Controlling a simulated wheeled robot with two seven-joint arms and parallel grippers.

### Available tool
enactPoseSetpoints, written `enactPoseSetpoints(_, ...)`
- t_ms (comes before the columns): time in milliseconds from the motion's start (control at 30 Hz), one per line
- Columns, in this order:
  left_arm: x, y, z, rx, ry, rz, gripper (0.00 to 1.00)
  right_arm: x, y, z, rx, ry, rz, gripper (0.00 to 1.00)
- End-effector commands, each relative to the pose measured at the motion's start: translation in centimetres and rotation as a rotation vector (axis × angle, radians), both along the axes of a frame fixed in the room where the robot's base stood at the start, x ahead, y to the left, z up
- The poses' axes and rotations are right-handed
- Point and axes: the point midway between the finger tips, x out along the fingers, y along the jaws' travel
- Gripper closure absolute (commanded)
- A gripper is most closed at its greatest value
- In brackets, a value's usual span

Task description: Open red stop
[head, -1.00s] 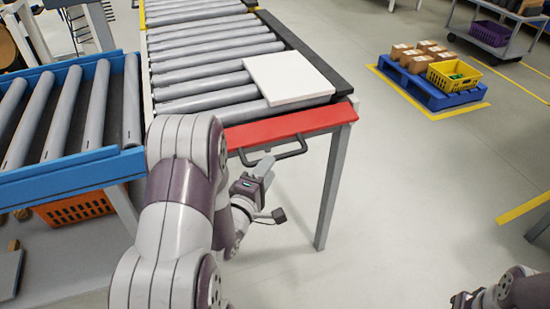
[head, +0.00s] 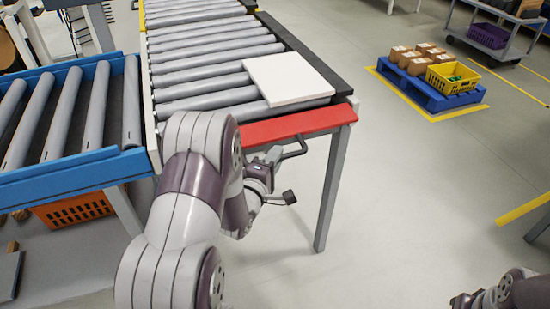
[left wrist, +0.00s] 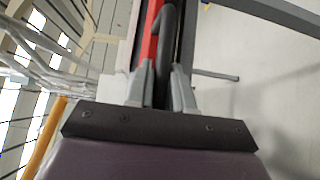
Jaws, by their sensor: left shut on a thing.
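The red stop (head: 290,127) is a red bar across the near end of the roller conveyor, with a dark handle (head: 297,149) on its front. My left gripper (head: 272,156) is at the handle, in front of the bar; my own arm hides part of it. In the left wrist view the left gripper (left wrist: 162,88) has its two fingers on either side of the dark handle (left wrist: 165,50), shut on it. The red stop (left wrist: 150,35) runs just beside the handle there. My right gripper (head: 462,299) shows only in part at the lower right, with nothing visible in it.
A white panel (head: 287,79) lies on the rollers just behind the red stop. A blue-framed roller conveyor (head: 75,170) stands on the left, with an orange crate (head: 75,208) below.

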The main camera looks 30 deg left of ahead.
Motion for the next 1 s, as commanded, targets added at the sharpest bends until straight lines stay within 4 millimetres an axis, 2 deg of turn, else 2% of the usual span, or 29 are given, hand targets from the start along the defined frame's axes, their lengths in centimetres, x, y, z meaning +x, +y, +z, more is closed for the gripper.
enactPoseSetpoints(200, 0.0, 0.0, 3.4, -0.102, 0.089, -0.002, 1.00, 0.0, 0.0, 6.0, 0.000, -0.001, 0.000, 0.57)
enactPoseSetpoints(300, 0.0, 0.1, 4.2, -0.161, 0.139, 0.000, 1.00, 0.0, 0.0, 8.2, 0.000, -0.001, 0.000, 0.57)
enactPoseSetpoints(400, 0.1, 0.2, 4.8, -0.195, 0.166, 0.000, 1.00, 0.0, 0.0, 9.5, 0.000, -0.001, 0.000, 0.57)
enactPoseSetpoints(800, 0.3, 0.4, 5.0, -0.196, 0.166, 0.000, 1.00, 0.0, 0.0, 9.6, 0.000, 0.000, 0.000, 0.57)
enactPoseSetpoints(833, 0.3, 0.4, 5.0, -0.196, 0.166, 0.000, 0.76, 0.0, 0.0, 9.6, 0.000, 0.000, 0.000, 0.57)
enactPoseSetpoints(867, 0.3, 0.4, 5.0, -0.196, 0.166, 0.000, 0.66, 0.0, 0.0, 9.6, 0.000, 0.000, 0.000, 0.57)
enactPoseSetpoints(900, 0.3, 0.4, 5.0, -0.196, 0.166, 0.000, 0.60, 0.0, 0.0, 9.6, 0.000, 0.000, 0.000, 0.57)
enactPoseSetpoints(1000, 0.3, 0.4, 4.9, -0.196, 0.167, 0.000, 0.60, 0.0, 0.0, 9.6, 0.000, 0.000, 0.000, 0.57)
